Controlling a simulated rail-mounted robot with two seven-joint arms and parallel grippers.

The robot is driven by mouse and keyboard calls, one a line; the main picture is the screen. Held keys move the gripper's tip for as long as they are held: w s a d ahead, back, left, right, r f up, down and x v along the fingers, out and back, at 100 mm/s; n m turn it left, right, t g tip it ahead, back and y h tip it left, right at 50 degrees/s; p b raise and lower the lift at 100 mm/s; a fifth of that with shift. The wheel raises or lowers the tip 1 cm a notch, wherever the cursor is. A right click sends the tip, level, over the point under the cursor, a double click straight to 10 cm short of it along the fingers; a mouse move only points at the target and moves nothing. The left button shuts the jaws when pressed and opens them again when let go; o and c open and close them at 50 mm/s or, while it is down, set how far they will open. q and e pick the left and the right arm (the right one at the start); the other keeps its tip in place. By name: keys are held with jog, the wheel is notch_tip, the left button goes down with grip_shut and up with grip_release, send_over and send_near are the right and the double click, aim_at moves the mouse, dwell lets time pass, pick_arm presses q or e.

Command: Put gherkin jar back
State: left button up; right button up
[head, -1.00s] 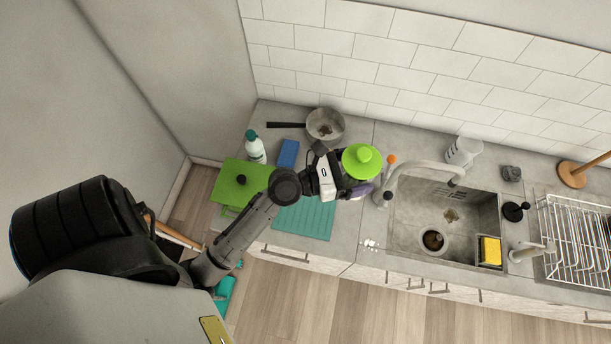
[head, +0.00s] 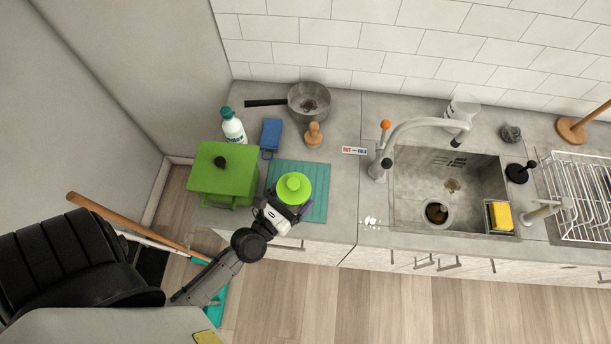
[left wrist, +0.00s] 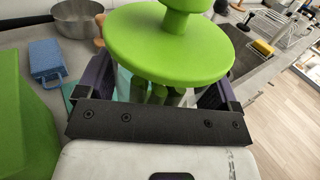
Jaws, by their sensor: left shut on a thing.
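The gherkin jar, with a round green knobbed lid (head: 293,187), is held by my left gripper (head: 291,206) over the teal ribbed mat (head: 318,204). The left wrist view shows the lid (left wrist: 170,45) close up between the two fingers, with green gherkins (left wrist: 160,94) in the clear jar below it. The jar looks roughly upright. My left gripper is shut on the jar. Its base is hidden, so I cannot tell its height above the mat. The wire rack (head: 585,195) stands at the far right, beyond the sink. My right gripper is not in view.
A green lidded box (head: 222,180), a white bottle (head: 233,128) and a blue block (head: 271,134) stand left of the mat. A pan (head: 309,103) and a wooden piece (head: 313,137) are behind it. The tap (head: 387,158) and sink (head: 430,180) are right; counter between is mostly clear.

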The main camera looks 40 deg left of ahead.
pick_arm(q)
jog(key=w+f+b, duration=0.2)
jog(key=w+a+f+b, duration=0.1)
jog(key=w+f+b, duration=0.1)
jog(key=f, duration=0.1)
jog(key=w+a+f+b, duration=0.1)
jog(key=w+f+b, duration=0.1)
jog(key=f+b, duration=0.1)
jog(key=shift+w, duration=0.15)
dwell(0.3)
